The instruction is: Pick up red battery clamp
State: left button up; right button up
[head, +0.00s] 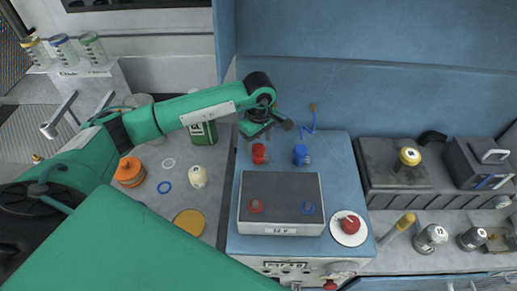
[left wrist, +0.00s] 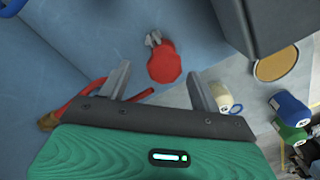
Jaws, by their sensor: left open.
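The red battery clamp (head: 259,153) lies on the blue bench top, behind the grey box and left of the blue clamp (head: 301,155). My left gripper (head: 271,128) is just behind and above the red clamp in the head view. In the left wrist view the red clamp (left wrist: 164,65) lies beyond the two fingertips, roughly centred between them, with its metal jaws pointing away. The left gripper (left wrist: 160,80) is open and empty, and I see no contact with the clamp. My right gripper is not in view.
The grey box (head: 281,187) with a red and a blue ring stands in front of the clamps. A red cable (left wrist: 80,100) lies left of the fingers. A red knob (head: 349,225) sits at right. The blue back wall (head: 370,60) rises behind the bench.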

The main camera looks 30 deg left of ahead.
aim_at(258, 147)
pick_arm(q)
jog(key=f+p, duration=0.2)
jog(key=f, duration=0.1)
jog(key=f+p, duration=0.1)
jog(key=f, duration=0.1)
jog(key=shift+s+d, duration=0.1)
jog(key=shift+s, duration=0.25)
jog(key=shift+f, duration=0.4)
jog(key=shift+c, duration=0.4)
jog(key=c, duration=1)
